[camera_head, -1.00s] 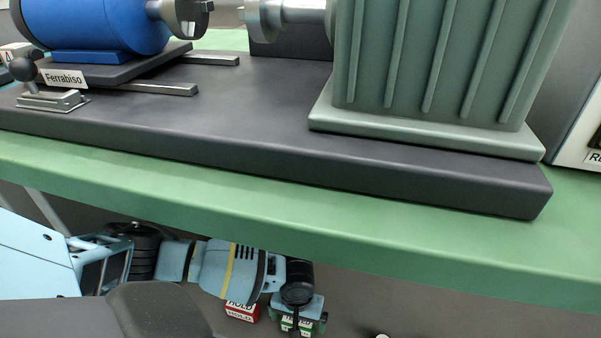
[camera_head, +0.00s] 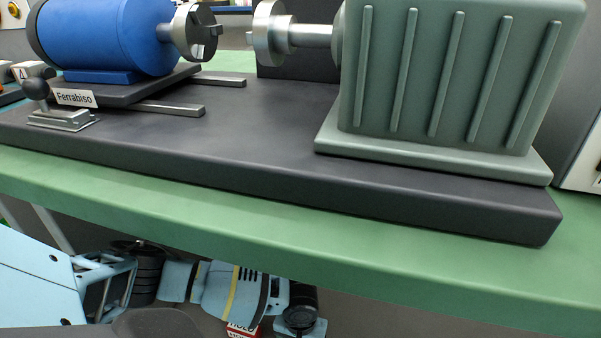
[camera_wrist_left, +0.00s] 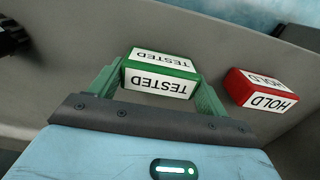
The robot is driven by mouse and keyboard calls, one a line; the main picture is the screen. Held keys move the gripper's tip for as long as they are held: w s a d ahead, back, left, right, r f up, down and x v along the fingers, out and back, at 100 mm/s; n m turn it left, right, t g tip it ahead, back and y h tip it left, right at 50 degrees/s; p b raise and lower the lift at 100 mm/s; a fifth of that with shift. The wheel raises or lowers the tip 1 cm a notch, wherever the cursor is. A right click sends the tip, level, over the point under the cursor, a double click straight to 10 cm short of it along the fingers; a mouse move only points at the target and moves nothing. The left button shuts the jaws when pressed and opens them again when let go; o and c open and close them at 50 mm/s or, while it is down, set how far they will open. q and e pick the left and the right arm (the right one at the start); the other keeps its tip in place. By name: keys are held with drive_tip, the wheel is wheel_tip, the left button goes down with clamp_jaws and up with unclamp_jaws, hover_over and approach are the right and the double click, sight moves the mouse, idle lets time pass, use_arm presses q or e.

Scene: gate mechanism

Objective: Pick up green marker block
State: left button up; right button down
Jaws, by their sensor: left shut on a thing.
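The green marker block (camera_wrist_left: 160,74), with white faces marked TESTED, is between the two green fingers of my left gripper (camera_wrist_left: 162,84) in the left wrist view. The gripper is shut on it, with one finger at each end. In the head view my left arm (camera_head: 235,293) reaches under the bench edge from the left. Its fingers and the green block are below that frame. I cannot tell whether the block touches the surface under it. My right gripper is in neither view.
A red HOLD block (camera_wrist_left: 262,90) lies just right of my left gripper on a grey surface; its top shows in the head view (camera_head: 242,331). The green bench edge (camera_head: 300,254) hangs above my left arm. A blue motor (camera_head: 105,35) and grey-green ribbed housing (camera_head: 450,80) stand on the bench.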

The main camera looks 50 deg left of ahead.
use_arm(q)
drive_tip(key=shift+r+p, duration=0.45)
drive_tip(key=shift+r, duration=0.3)
wheel_tip(320, 180, up, 2)
drive_tip(key=shift+r+p, duration=0.15)
drive_tip(key=shift+p, duration=0.55)
drive_tip(key=d+r+p, duration=0.1)
drive_tip(key=d+p, duration=0.2)
drive_tip(key=d, duration=1.3)
drive_tip(key=shift+s+p, duration=0.2)
drive_tip(key=shift+p, duration=0.15)
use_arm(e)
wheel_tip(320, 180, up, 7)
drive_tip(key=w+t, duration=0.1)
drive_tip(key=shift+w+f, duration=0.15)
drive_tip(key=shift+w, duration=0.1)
